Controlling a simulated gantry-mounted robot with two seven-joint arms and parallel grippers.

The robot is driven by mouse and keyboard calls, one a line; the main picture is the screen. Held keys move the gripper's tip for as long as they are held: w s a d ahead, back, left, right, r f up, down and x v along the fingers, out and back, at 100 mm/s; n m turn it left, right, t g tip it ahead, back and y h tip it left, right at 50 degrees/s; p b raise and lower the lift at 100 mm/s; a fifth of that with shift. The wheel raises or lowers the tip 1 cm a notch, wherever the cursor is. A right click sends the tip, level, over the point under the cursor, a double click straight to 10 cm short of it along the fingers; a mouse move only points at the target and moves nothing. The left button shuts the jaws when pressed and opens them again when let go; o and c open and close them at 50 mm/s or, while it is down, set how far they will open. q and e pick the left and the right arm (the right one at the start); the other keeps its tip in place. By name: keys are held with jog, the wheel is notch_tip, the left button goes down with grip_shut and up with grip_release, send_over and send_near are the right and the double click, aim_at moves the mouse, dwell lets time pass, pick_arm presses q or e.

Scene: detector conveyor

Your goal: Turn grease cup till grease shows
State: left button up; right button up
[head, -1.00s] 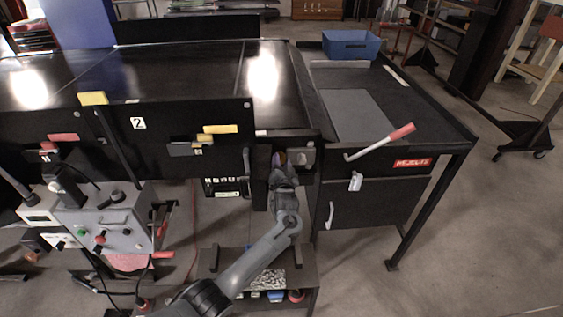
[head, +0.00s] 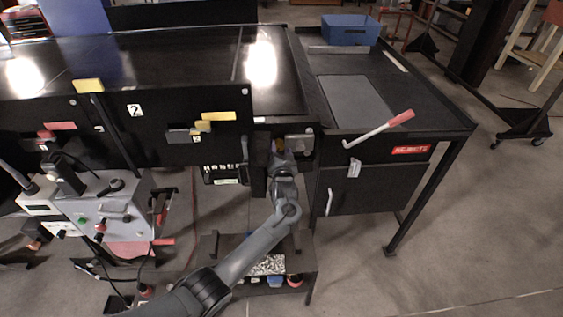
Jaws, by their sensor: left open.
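My left arm reaches up from the bottom to the right end of the black conveyor (head: 275,85). Its grey gripper (head: 280,158) is open, just below and left of a small grey housing (head: 299,143) on the conveyor's end. A small yellowish spot (head: 279,146) shows at the fingertips. It may be the grease cup, but it is too small to be sure. I cannot tell whether the fingers touch it, and no grease can be made out. My right gripper is not in view.
A lever with a red grip (head: 400,118) juts out in front of the reject bin (head: 375,185) on the right. A low shelf (head: 220,275) with small items stands below the arm. A control box (head: 105,215) is at left. A blue bin (head: 350,30) stands at the back.

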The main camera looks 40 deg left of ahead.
pick_arm(q)
jog(key=v, duration=1)
jog(key=shift+p, duration=0.3)
jog(key=shift+f, duration=0.1)
jog(key=s+d+f+m+g+h, duration=0.1)
jog(key=s+d+f+g+h, duration=0.2)
jog(key=s+d+f+h, duration=0.75)
jog(key=s+d+m+g+h, duration=0.1)
jog(key=s+d+g, duration=0.2)
jog(key=s, duration=1.1)
jog(key=s+d+m+g+h, duration=0.1)
jog(key=s+d+g, duration=0.3)
jog(key=s, duration=0.9)
notch_tip(320, 180, up, 20)
jog(key=p, duration=1.9)
jog(key=shift+a+p, duration=0.25)
jog(key=shift+p, duration=0.1)
